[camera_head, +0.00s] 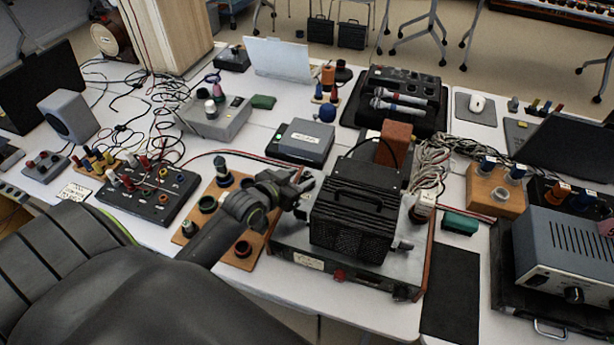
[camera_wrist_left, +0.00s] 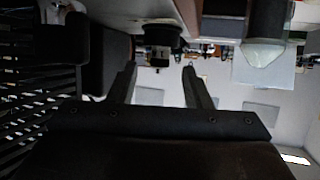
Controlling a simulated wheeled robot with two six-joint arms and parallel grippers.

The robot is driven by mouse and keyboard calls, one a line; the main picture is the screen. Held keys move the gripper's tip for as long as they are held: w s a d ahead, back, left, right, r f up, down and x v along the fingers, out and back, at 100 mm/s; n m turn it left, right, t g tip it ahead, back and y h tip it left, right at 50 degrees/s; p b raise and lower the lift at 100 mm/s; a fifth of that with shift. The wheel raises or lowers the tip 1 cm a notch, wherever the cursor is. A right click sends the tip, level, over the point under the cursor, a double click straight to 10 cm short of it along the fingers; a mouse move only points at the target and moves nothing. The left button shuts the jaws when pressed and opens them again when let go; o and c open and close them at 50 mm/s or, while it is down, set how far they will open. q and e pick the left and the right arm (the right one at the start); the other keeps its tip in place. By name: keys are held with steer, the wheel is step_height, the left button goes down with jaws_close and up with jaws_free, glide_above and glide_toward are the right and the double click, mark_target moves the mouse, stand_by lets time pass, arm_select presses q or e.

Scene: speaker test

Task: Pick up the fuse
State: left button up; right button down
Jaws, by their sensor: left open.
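I cannot pick out the fuse with certainty among the many small parts on the table. My left gripper (camera_head: 303,184) is in the middle of the head view, above the gap between the wooden board with dark round pieces (camera_head: 190,250) and the black finned unit (camera_head: 352,222). In the left wrist view, my left gripper (camera_wrist_left: 160,68) has its two fingers apart with nothing held between them. A dark round knob-like piece (camera_wrist_left: 162,36) shows beyond the fingertips there. A dark cylinder with a pale end (camera_wrist_left: 264,50) is right of it. My right gripper is out of view.
The finned unit stands on a metal-topped chassis (camera_head: 285,240), close right of my gripper. A black plug box (camera_head: 150,195) with loose wires is at left. A grey box (camera_head: 305,140) stands behind. A blue-grey instrument (camera_head: 560,255) is at right. Bare table shows in front.

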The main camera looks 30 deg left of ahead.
arm_select(q)
steer(key=shift+x, duration=1)
jaws_close()
